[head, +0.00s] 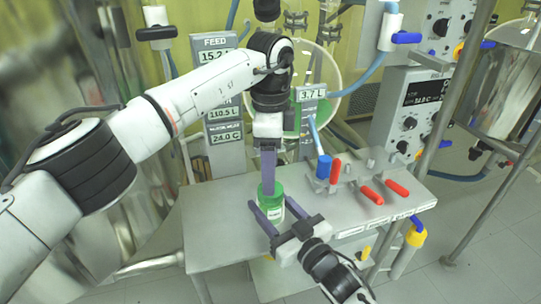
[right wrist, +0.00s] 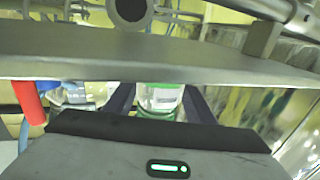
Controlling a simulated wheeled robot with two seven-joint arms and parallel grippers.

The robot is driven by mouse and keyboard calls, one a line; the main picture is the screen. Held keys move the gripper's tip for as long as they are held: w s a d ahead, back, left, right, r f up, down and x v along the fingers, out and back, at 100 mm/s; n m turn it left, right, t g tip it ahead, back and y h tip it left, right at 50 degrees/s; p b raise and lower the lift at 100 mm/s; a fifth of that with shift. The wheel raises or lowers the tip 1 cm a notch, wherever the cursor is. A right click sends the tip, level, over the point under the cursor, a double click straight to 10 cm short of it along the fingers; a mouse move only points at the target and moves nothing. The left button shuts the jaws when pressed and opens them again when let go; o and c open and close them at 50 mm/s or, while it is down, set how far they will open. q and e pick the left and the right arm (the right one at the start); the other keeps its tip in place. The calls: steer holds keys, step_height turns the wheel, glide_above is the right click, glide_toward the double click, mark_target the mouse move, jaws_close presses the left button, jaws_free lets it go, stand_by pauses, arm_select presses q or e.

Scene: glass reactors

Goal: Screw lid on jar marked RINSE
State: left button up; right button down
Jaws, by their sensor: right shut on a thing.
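A small jar with a green top (head: 271,190) and a pale label stands near the middle of the grey bench. My right gripper (head: 269,200) reaches in from the front and is shut on the jar, one finger on each side. The jar (right wrist: 160,98) also shows between its fingers in the right wrist view. The label's writing is too small to read. My left gripper (head: 269,192) points straight down from above, with its fingertips at the green top. Its fingers overlap from this side, so I cannot tell whether they grip a lid. They hide part of the top.
Right of the jar stand a blue-capped part (head: 323,167) and a metal fixture with red handles (head: 371,195). Grey display columns (head: 222,110) and tubing are behind. The bench's left part (head: 215,225) is bare. A metal post (head: 455,110) stands at right.

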mark_target(271, 205)
arm_select(q)
steer(key=shift+f, duration=2.3)
